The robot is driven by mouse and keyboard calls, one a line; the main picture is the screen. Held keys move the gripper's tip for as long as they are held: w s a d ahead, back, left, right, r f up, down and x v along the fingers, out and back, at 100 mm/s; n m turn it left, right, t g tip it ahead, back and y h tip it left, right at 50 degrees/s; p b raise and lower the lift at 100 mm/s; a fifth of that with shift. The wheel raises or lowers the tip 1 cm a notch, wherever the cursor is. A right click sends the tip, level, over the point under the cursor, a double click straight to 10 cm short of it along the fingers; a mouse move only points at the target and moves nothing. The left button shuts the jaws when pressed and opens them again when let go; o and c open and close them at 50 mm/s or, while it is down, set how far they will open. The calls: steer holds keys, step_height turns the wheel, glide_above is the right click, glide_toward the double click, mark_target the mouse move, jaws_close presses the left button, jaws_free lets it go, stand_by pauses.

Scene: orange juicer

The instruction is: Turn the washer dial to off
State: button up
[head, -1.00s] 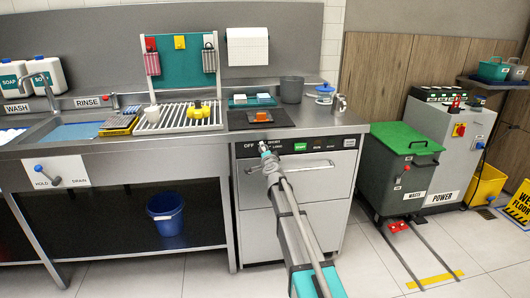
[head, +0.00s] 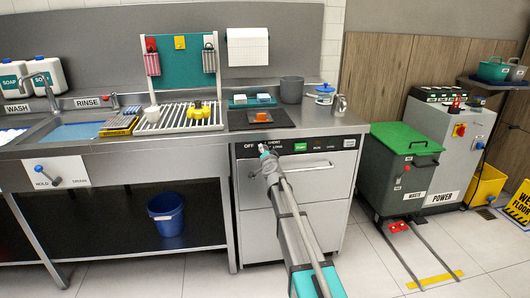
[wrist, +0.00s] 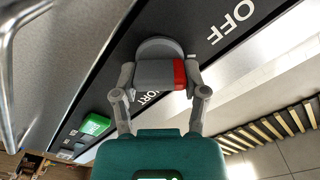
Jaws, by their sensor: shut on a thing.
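The washer (head: 315,205) is under the counter at centre right, with a black control panel along its top. Its grey dial (wrist: 155,70) shows in the wrist view, with a red mark at the right end of its raised grip. The OFF label (wrist: 232,20) is to the upper right of the dial, and a label partly hidden by my fingers is below it. My gripper (wrist: 161,76) has one finger on each side of the dial's grip and is shut on it. In the head view my gripper (head: 264,150) covers the dial.
A green start button (wrist: 95,125) is on the same panel, to the lower left. The washer's door handle (head: 300,167) crosses close below my gripper. A green-lidded waste bin (head: 400,165) stands to the right. The floor between them is clear.

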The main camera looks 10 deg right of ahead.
stand_by(0.3)
steer(key=o, duration=1.2)
steer(key=shift+c, duration=0.2)
steer(key=s, duration=1.2)
